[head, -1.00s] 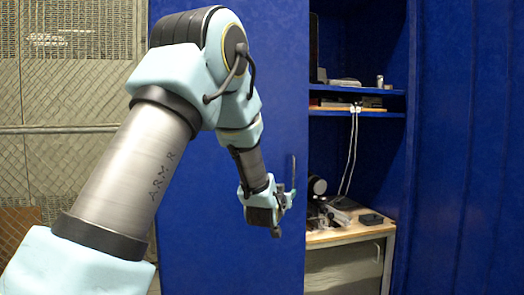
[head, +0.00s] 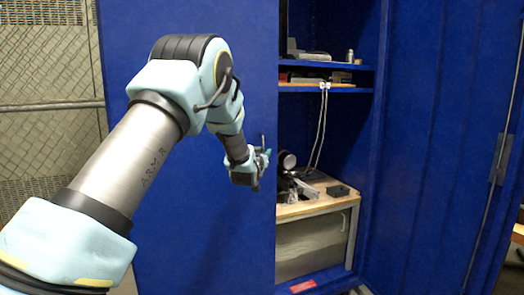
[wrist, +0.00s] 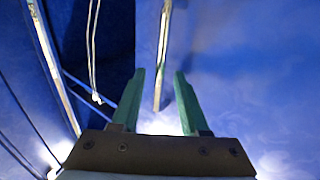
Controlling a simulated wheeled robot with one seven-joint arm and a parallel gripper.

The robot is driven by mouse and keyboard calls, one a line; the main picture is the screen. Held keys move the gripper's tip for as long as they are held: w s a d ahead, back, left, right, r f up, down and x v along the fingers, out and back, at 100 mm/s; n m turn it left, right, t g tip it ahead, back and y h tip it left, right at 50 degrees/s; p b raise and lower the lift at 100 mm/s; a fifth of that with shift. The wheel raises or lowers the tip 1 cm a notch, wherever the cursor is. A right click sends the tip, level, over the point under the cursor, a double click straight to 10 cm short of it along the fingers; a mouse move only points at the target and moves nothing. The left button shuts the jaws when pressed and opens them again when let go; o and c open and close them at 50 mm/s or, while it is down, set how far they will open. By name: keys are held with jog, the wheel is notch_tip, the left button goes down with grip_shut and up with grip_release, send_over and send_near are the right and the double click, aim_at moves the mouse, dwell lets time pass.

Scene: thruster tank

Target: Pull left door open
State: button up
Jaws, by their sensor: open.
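The left door (head: 190,235) is a tall blue panel in the head view. Its right edge stands beside an open gap into the cabinet. A thin grey upright handle (head: 262,141) shows near that edge, partly behind my gripper (head: 264,157). In the wrist view, the teal fingers of my gripper (wrist: 160,100) are apart. The handle (wrist: 162,55) shows as a narrow upright bar between and beyond the fingertips. I cannot tell whether a finger touches it.
Behind the gap are a blue shelf (head: 330,68) with small items and a wooden-topped drawer unit (head: 315,235) with clutter. The right blue door (head: 430,150), with a long rod, stands at the right. A wire-mesh fence (head: 45,150) is at the left.

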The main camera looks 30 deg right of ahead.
jog(key=shift+w+d, duration=0.1)
jog(key=shift+c, duration=0.2)
grip_shut()
dwell(1.3)
